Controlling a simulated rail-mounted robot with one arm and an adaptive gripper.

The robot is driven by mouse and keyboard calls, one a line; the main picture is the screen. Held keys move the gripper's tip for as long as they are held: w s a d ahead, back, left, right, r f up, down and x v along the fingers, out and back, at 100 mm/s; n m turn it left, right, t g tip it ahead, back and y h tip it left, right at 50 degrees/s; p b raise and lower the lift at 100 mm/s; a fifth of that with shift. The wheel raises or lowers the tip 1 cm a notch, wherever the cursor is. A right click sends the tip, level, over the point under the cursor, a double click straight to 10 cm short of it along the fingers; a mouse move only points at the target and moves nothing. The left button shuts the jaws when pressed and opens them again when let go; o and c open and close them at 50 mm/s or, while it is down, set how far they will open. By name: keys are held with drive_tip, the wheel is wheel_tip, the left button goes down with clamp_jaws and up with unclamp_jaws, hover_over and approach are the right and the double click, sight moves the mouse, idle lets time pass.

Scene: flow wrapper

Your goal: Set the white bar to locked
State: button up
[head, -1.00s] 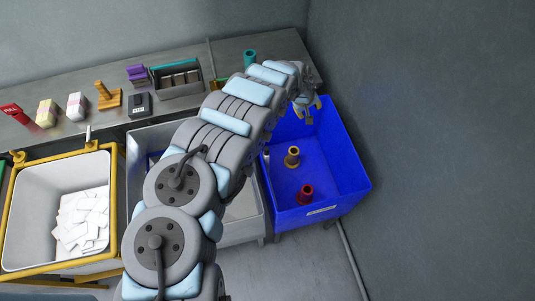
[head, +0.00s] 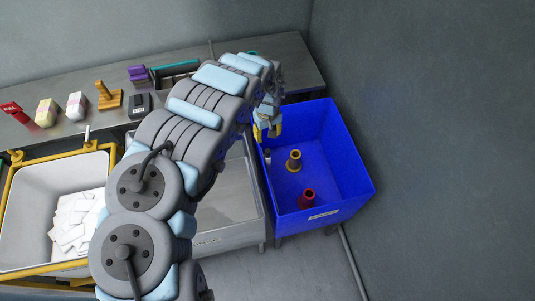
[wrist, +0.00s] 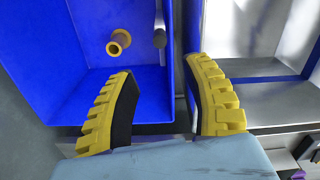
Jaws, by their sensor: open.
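A small whitish upright bar (head: 267,157) shows at the left wall of the blue bin in the head view. In the wrist view a pale bar with a grey end (wrist: 159,22) lies along that wall, beyond the gap between my fingertips. Another white upright bar (head: 87,134) stands at the back of the yellow-framed bin. I cannot tell which is the task's bar or how either is set. My gripper (head: 267,132) is open and empty over the back left of the blue bin; its yellow fingers (wrist: 160,67) are apart, touching neither bar.
The blue bin (head: 345,165) holds a brass flanged spool (head: 294,161) and a red one (head: 307,199). A grey metal bin (head: 232,205) adjoins it on the left. The yellow-framed bin (head: 25,215) holds white cards. A bench (head: 290,72) with several items runs behind.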

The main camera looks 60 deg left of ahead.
hover_over(267, 154)
drive_tip(key=shift+w+a+f, duration=0.1)
drive_tip(key=shift+a+f, duration=0.05)
drive_tip(key=shift+f, duration=0.75)
drive_tip(key=shift+w+a+f, duration=0.1)
drive_tip(key=shift+f, duration=0.85)
drive_tip(key=shift+w+a+f, duration=0.1)
drive_tip(key=shift+a+f, duration=0.05)
drive_tip(key=shift+f, duration=0.75)
drive_tip(key=shift+w+f+b, duration=0.1)
drive_tip(key=shift+f+b, duration=0.2)
drive_tip(key=shift+f, duration=0.65)
drive_tip(key=shift+f+b, duration=0.9)
drive_tip(key=shift+f, duration=2.45)
drive_tip(key=shift+a, duration=0.1)
drive_tip(key=shift+c, duration=0.3)
clamp_jaws()
